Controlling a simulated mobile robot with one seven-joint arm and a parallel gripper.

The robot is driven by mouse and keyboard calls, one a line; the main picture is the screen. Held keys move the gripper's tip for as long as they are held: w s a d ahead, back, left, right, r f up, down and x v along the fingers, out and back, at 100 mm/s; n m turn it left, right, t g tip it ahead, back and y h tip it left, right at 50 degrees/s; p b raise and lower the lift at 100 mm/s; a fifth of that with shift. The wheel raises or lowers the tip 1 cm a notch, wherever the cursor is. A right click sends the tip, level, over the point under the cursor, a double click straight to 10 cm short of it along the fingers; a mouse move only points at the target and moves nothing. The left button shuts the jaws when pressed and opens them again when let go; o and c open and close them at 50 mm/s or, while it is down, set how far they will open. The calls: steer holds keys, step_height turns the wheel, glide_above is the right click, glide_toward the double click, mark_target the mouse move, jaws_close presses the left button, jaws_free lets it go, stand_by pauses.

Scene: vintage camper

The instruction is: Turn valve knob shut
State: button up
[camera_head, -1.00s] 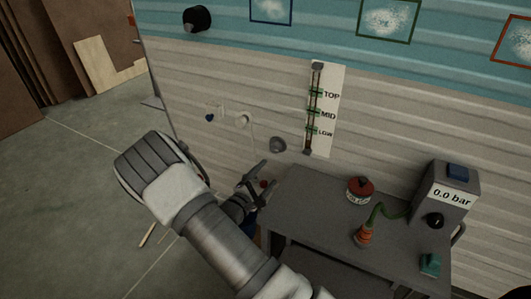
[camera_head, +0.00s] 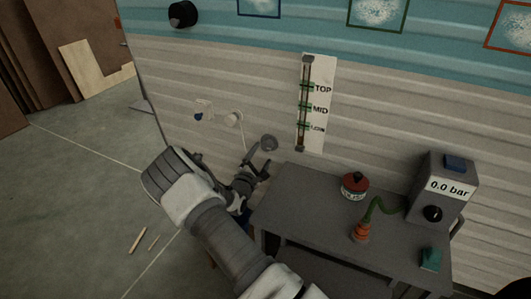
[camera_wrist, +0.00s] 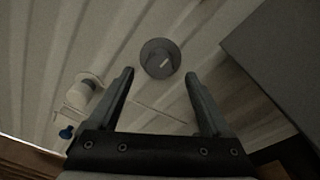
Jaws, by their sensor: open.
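A round grey knob (camera_head: 269,142) with a small pale mark on its face is on the cream ribbed wall, left of the level gauge. In the wrist view the knob (camera_wrist: 153,67) lies ahead, roughly centred between and beyond my fingertips. My gripper (camera_head: 261,159) is open and empty, just below and left of the knob in the head view. In the wrist view its two fingers (camera_wrist: 159,77) are spread either side of the knob's line. The picture does not clearly show contact.
A white round fitting (camera_head: 233,118) and a small blue-tipped fitting (camera_head: 200,115) are left of the knob. The grey table (camera_head: 300,192) stands close on the right, bearing a red-topped can (camera_head: 354,184), a hose fitting (camera_head: 362,230) and a box reading 0.0 bar (camera_head: 445,187).

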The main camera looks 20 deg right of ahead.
mark_target(267, 147)
steer(key=shift+b+x, duration=0.4)
steer(key=shift+x, duration=1.85)
jaws_close()
